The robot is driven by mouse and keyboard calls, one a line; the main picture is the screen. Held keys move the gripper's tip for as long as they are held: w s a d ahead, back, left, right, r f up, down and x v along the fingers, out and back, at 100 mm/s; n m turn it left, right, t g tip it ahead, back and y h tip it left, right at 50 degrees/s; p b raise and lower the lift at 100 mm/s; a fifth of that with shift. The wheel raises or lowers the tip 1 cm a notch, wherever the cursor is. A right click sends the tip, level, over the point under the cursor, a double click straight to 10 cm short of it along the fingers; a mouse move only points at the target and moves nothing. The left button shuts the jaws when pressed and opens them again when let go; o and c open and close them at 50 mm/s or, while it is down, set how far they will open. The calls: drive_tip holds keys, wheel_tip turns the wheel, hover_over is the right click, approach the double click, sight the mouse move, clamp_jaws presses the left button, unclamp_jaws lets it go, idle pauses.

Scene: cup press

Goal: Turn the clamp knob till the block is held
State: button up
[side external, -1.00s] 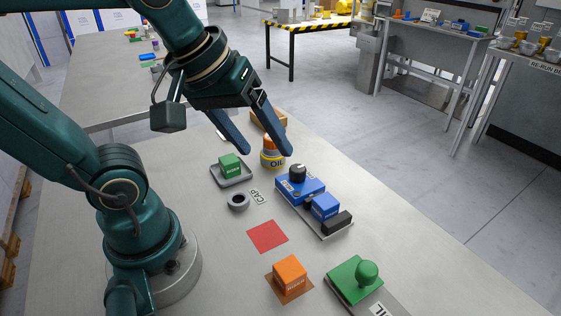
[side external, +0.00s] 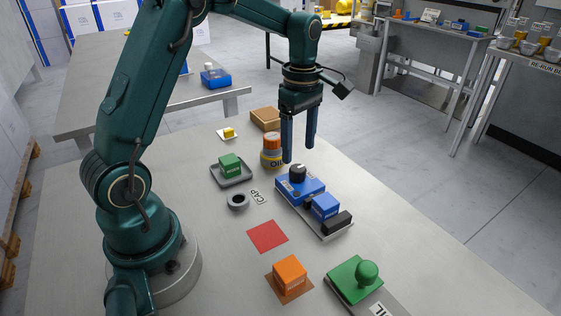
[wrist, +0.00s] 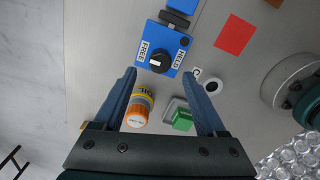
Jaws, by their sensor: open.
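The blue clamp (side external: 290,192) stands on a plate on the table, with a dark round knob (side external: 297,172) on top. In the wrist view the knob (wrist: 160,61) sits between the labels FREE and HELD; I cannot tell surely where its pointer aims. The blue block (side external: 324,206) sits between the clamp body and a black stop (side external: 337,222). It also shows at the top edge of the wrist view (wrist: 182,5). My gripper (side external: 298,152) points down, open and empty, above the knob and apart from it. In the wrist view the knob lies just beyond the fingertips (wrist: 160,75).
A red square (side external: 267,236) is bare.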

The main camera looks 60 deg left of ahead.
sight(298, 167)
drive_tip(key=shift+f, duration=2.35)
clamp_jaws()
